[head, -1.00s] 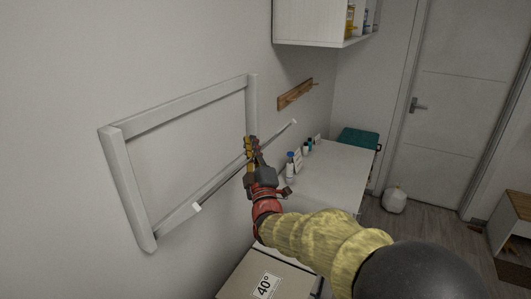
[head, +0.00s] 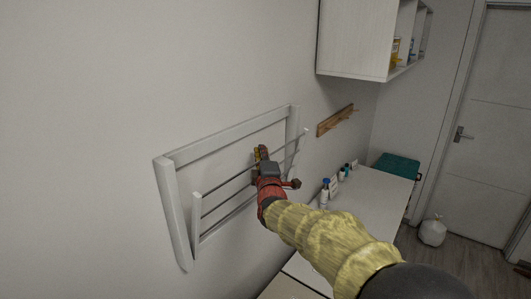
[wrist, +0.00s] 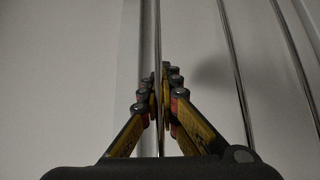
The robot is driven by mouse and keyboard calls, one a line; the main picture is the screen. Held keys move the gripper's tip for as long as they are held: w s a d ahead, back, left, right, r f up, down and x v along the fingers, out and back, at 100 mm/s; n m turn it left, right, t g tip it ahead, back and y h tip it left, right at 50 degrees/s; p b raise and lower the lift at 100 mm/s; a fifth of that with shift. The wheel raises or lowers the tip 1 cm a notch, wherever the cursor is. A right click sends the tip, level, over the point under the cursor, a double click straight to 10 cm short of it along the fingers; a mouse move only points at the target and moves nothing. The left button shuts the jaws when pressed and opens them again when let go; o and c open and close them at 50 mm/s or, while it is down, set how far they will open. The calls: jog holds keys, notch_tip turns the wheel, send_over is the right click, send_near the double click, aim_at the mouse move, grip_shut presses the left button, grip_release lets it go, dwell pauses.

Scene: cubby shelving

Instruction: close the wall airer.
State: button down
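The wall airer is a white rectangular frame (head: 171,215) fixed to the wall at the left. Its inner rack of thin metal rods (head: 225,194) is tilted up, with the outer rod still standing a little out from the frame. My gripper (head: 262,153) is at the middle of that outer rod. In the wrist view, my gripper (wrist: 161,85) has its fingers drawn together with the rod (wrist: 157,35) running between them. More rods (wrist: 232,60) curve past on the right. My fingers hide part of the rod.
A white counter (head: 362,205) with small bottles (head: 325,193) stands right of my arm. A wooden hook rail (head: 336,121) and a wall cabinet (head: 356,38) are on the wall beyond. A teal box (head: 396,166) and a white bag (head: 433,231) are near the door (head: 490,125).

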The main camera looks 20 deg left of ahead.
jog(key=shift+f, duration=0.35)
jog(key=c, duration=2.1)
grip_release()
jog(key=shift+a, duration=0.1)
jog(key=shift+o, duration=0.5)
jog(key=shift+r, duration=0.1)
jog(key=v, duration=1.2)
jog(key=shift+r, duration=0.15)
